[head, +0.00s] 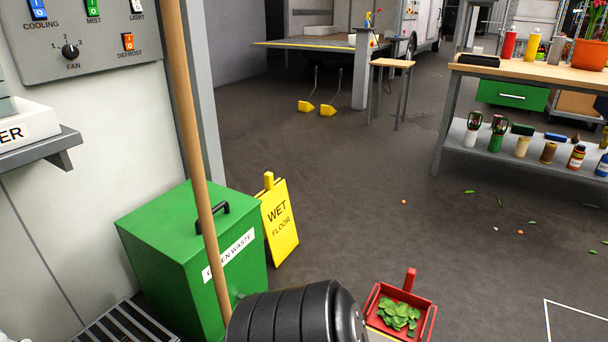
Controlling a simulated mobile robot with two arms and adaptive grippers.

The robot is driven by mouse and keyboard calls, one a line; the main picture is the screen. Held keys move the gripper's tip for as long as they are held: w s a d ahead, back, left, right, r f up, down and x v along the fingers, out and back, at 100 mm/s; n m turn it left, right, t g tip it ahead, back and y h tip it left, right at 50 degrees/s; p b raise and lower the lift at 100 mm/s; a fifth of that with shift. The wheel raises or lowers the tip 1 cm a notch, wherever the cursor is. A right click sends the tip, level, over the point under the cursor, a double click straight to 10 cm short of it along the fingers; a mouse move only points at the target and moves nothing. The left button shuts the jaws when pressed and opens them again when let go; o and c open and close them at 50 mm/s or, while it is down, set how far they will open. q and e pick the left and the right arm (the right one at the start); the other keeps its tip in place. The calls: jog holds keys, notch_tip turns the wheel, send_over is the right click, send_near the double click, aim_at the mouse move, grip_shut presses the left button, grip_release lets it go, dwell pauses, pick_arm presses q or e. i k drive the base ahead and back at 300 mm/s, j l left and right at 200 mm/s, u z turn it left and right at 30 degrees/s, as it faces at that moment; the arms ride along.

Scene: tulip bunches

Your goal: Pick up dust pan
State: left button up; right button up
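The red dust pan (429,319) is on the dark floor at the bottom, right of centre. Its short red handle (410,280) points up, away from me. Several green leaves (398,315) lie in it. A black ribbed part of my own arm is at the bottom centre, just left of the pan, and the frame edge cuts off the pan's near part. No fingertips of my left or right gripper show. A long wooden pole (192,130) slants from the top down behind my arm part; its lower end is hidden.
A green waste bin (165,260) and a yellow wet floor sign (280,224) stand to the left. A workbench (545,72) with bottles is at the upper right. Open floor (370,190) with scattered leaves lies beyond the pan. A white outline (547,325) marks the floor at right.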

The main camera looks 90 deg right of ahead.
aim_at(403, 314)
jog(key=z, duration=0.4)
jog(key=l+z, duration=0.1)
jog(key=z, duration=0.75)
jog(key=l+z, duration=0.1)
jog(key=z, duration=1.15)
jog(key=i+l+z, duration=0.1)
jog(key=i+l, duration=0.4)
jog(key=l, duration=0.15)
jog(key=i+l+z, duration=0.15)
jog(key=i+l, duration=0.35)
jog(key=l, duration=0.15)
